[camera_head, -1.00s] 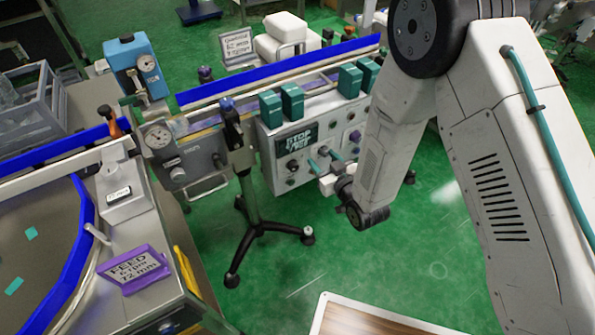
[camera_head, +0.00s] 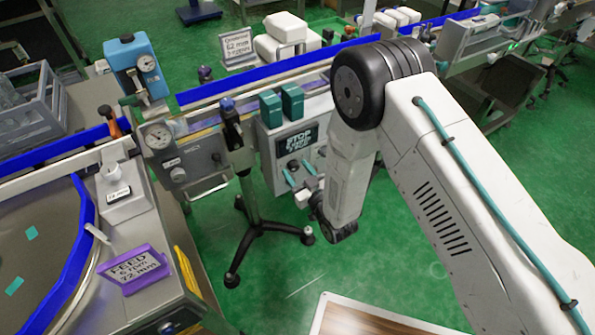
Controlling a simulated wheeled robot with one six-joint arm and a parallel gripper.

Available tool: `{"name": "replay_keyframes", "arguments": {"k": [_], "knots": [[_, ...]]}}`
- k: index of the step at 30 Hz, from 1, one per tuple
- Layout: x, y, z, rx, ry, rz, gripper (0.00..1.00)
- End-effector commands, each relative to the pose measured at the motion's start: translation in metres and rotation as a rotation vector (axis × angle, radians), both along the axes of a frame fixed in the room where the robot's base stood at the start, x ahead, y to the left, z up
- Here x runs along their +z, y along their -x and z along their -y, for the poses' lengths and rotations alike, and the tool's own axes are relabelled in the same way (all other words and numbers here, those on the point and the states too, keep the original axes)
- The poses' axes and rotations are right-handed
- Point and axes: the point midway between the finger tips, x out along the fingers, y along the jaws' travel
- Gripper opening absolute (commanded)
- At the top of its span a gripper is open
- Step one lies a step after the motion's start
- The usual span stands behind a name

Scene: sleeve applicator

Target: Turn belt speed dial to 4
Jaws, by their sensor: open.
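A white control panel (camera_head: 266,155) on the conveyor's front side carries a dark sign (camera_head: 296,141) and small knobs. One dark knob (camera_head: 292,164) shows just below the sign, by my fingers. I cannot read which knob is the belt speed dial or where it points. My gripper (camera_head: 298,171) has two teal fingers, spread apart and empty, in front of the panel's lower part. I cannot tell whether they touch it. My arm hides the panel's right part.
A black tripod stand (camera_head: 248,205) stands just left of my gripper, before the panel. Teal blocks (camera_head: 292,101) sit on top of the panel. A purple feed sign (camera_head: 137,270) is on the left table. The green floor (camera_head: 300,275) in front is open.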

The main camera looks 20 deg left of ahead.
Motion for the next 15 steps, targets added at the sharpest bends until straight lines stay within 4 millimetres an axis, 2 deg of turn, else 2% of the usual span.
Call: {"name": "replay_keyframes", "arguments": {"k": [8,12,13,15], "knots": [[-0.0001,-0.0012,-0.0016,0.000,0.001,-0.001,0.52],[0.0000,-0.0012,-0.0016,0.000,0.001,-0.001,0.13],[0.0000,-0.0012,-0.0015,0.000,0.001,-0.001,0.07],[0.0000,-0.0012,-0.0014,0.000,0.001,-0.001,0.07]]}}
